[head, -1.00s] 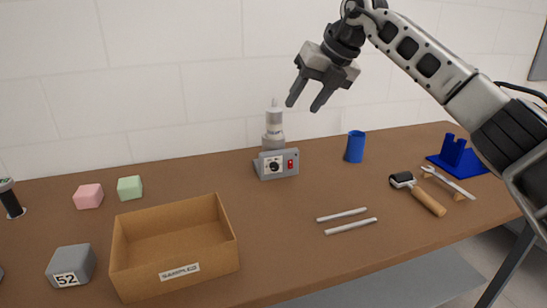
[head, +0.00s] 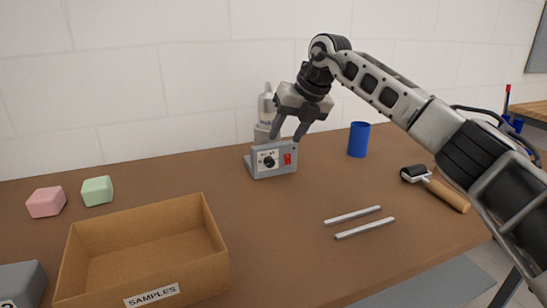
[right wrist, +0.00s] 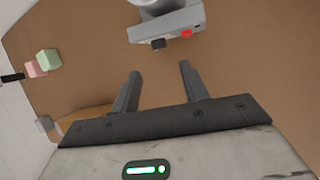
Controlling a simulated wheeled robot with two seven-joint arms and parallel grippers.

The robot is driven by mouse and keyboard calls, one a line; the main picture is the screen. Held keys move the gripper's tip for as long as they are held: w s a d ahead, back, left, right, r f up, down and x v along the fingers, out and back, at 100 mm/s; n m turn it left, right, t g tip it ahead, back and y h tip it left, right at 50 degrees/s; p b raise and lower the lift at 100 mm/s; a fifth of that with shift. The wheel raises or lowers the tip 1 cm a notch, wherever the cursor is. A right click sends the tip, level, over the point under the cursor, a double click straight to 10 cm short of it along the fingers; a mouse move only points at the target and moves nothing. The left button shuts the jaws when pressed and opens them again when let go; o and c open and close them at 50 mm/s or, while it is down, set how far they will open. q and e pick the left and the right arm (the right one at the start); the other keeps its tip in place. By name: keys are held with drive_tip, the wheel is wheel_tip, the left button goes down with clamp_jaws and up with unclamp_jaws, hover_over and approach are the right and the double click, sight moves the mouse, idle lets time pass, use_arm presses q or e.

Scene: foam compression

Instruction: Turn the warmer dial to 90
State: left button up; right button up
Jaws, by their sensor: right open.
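The warmer control box (head: 271,162) is a small grey unit on the table, with a white panel, a black round dial (head: 269,162) and a red switch (head: 288,159). A grey-white bottle (head: 265,108) stands behind it. My right gripper (head: 286,138) is open and empty, above and around the top of the box in the head view, apart from the dial. In the right wrist view, the box (right wrist: 165,26) lies beyond the open fingertips, with the dial (right wrist: 158,44) showing as a dark knob. The dial's setting is too small to read. My left gripper is not in view.
A cardboard samples box (head: 145,250) stands front left, with pink (head: 46,202) and green (head: 97,190) blocks behind it. A blue cup (head: 358,139) stands right of the warmer. Two metal rods (head: 358,222) and a roller (head: 436,188) lie to the right.

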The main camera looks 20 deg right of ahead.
sight(271, 162)
drive_tip(key=x, duration=0.9)
drive_tip(key=shift+r+p, duration=0.1)
drive_tip(key=shift+p, duration=0.2)
clamp_jaws()
